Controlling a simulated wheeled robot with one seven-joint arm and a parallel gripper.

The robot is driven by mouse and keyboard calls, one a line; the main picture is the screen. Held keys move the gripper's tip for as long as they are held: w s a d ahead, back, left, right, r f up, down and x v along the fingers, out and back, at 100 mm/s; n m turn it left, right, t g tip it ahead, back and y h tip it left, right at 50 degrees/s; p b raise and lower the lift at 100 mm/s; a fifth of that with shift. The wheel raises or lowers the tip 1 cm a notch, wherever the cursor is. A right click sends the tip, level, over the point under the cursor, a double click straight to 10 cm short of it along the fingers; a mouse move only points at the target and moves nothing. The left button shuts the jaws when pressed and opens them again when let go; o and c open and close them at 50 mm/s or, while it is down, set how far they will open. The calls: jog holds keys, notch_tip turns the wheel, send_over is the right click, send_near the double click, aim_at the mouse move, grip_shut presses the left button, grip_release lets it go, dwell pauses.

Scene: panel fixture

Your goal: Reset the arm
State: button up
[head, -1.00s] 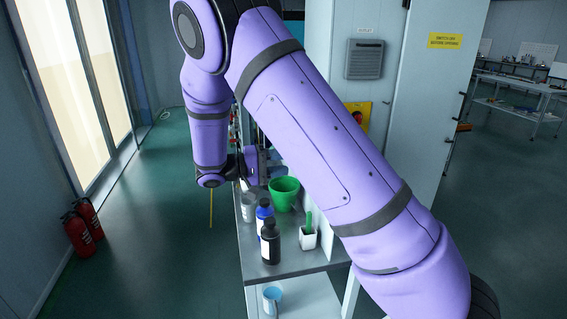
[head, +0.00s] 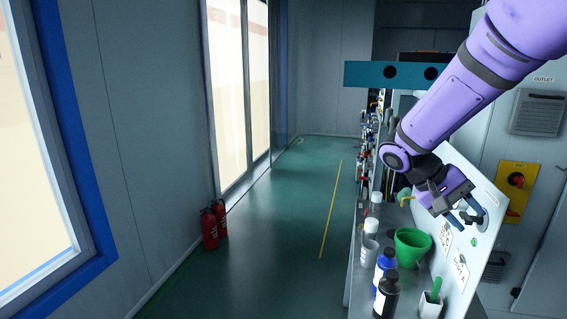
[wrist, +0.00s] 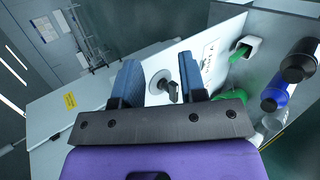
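My purple arm reaches in from the upper right of the head view. My gripper (head: 467,214) is in front of a white panel (head: 487,190) above the bench. In the wrist view its two blue fingers (wrist: 160,70) are apart with nothing held. A dark knob on a round grey plate (wrist: 166,86) shows in the gap between them, on the white panel (wrist: 215,52). Clear space shows on both sides of the knob; I cannot tell how far it is from the fingertips.
A green bucket (head: 411,246), a blue bottle (head: 385,264), a black bottle (head: 386,295) and a white holder with a green handle (head: 431,303) stand on the bench below. A yellow switch plate (head: 517,187) is at right. Two red extinguishers (head: 214,224) stand left; the floor between is clear.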

jog(key=s+a+r+n+t+y, duration=0.1)
jog(key=s+r+t+y, duration=0.3)
jog(key=s, duration=0.5)
jog(key=s+a+r+n+t+y, duration=0.1)
jog(key=s+a+r+t+y, duration=0.3)
jog(key=s, duration=0.5)
jog(key=shift+a+r+n+t+y, duration=0.2)
jog(key=shift+r+n+t+y, duration=0.25)
jog(key=shift+t, duration=0.55)
